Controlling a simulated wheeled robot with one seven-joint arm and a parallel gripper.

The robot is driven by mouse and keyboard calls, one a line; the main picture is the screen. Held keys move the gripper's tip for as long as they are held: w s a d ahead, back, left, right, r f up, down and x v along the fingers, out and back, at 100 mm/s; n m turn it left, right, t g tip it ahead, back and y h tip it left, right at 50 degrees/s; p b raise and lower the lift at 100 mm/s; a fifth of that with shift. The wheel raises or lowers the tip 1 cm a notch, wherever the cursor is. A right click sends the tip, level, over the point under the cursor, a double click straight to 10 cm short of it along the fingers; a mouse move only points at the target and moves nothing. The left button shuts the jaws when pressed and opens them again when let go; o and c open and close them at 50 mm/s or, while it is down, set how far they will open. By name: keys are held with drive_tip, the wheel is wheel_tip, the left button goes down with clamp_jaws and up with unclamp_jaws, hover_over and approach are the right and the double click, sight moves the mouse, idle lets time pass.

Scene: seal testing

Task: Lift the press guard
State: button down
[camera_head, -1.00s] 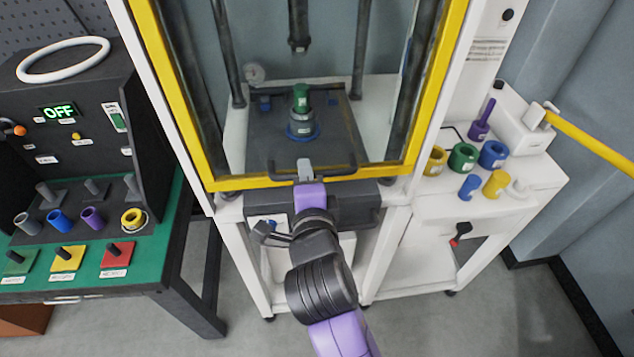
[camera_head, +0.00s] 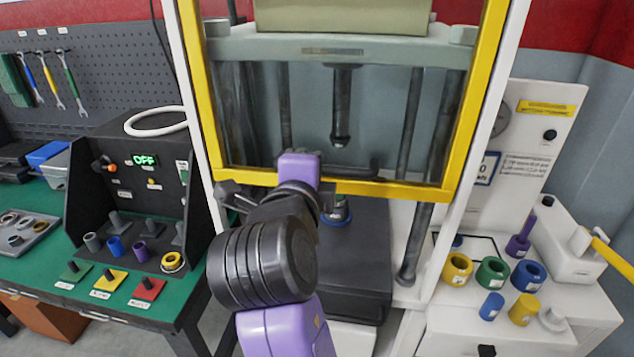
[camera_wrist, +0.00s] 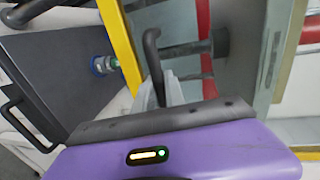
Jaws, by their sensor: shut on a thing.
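The press guard is a clear panel in a yellow frame (camera_head: 390,190). Its lower bar hangs above the dark press bed (camera_head: 355,270), leaving an open gap beneath. My gripper (camera_head: 302,160) is shut on the guard's dark handle (camera_head: 350,171) at the lower bar. In the wrist view the handle (camera_wrist: 151,50) rises from the jaws (camera_wrist: 155,92), beside the yellow frame (camera_wrist: 119,45). The fingertips are mostly hidden by my wrist in the head view. A blue-based part (camera_wrist: 104,65) stands on the bed; my arm and the guard partly cover it in the head view.
The press ram (camera_head: 341,110) hangs behind the panel. At left, a control box shows OFF on its display (camera_head: 145,160). At right, a white side table holds several coloured rings, including a green ring (camera_head: 492,271), and a yellow lever (camera_head: 612,255).

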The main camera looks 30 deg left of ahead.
drive_tip(key=shift+r, duration=0.2)
drive_tip(key=c, duration=1.4)
unclamp_jaws()
drive_tip(key=b+v, duration=0.2)
drive_tip(key=v, duration=0.5)
drive_tip(key=shift+s, duration=0.4)
drive_tip(key=shift+d, duration=0.15)
